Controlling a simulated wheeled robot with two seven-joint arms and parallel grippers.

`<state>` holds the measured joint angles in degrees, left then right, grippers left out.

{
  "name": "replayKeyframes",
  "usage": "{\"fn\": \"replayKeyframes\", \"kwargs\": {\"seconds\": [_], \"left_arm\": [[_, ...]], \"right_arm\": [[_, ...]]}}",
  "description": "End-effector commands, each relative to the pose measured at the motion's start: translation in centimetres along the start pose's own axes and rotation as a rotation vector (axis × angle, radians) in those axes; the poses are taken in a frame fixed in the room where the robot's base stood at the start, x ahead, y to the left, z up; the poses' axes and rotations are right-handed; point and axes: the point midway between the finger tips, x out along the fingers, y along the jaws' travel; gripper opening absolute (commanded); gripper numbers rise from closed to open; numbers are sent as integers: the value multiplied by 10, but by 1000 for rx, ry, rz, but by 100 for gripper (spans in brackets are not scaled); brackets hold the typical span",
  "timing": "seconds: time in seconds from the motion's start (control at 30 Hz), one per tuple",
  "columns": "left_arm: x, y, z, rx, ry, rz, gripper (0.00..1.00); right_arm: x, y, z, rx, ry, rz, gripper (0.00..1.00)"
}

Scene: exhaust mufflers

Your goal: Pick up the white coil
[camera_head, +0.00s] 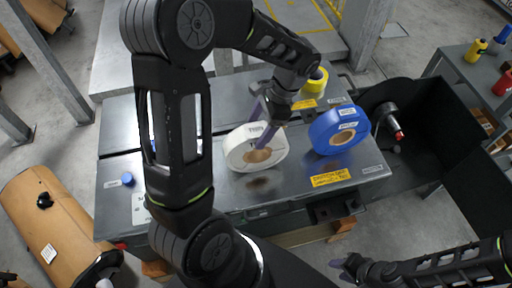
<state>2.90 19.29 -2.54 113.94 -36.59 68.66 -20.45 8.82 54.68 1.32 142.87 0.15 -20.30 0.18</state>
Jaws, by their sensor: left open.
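The white coil (242,157) stands on the grey metal workbench (225,191), left of the blue coil (322,133). It has a label on its upper rim and a brown core. My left arm crosses the view from the bottom and reaches over the bench. My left gripper (262,124) is open at the white coil's upper right; one finger overlaps the coil in front of its core. I cannot tell whether it touches. My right gripper (349,266) is low at the right, apart from the coils; its opening is unclear.
A yellow roll (316,80) is behind the coils. Yellow labels (331,177) mark the bench. A dark box-like machine part with a spindle (389,122) stands right of the blue coil. A blue cap (127,179) is at the bench's left. A brown muffler (52,225) lies lower left.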

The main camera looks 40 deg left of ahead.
Motion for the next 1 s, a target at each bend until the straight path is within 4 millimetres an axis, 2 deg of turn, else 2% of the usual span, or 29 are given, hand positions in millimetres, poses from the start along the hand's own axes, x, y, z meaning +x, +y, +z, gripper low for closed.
{"fn": "replayKeyframes", "kwargs": {"seconds": [0.2,0.33,0.93,1.0], "left_arm": [[31,2,2,1,-4,3,71],[43,1,1,0,-1,2,71],[44,1,1,0,0,0,71],[44,1,1,0,0,0,66]], "right_arm": [[-8,-3,1,2,-2,3,36],[-9,-3,1,2,-3,4,36],[-9,-2,1,2,-3,3,36],[-9,-2,1,2,-3,3,36]]}}
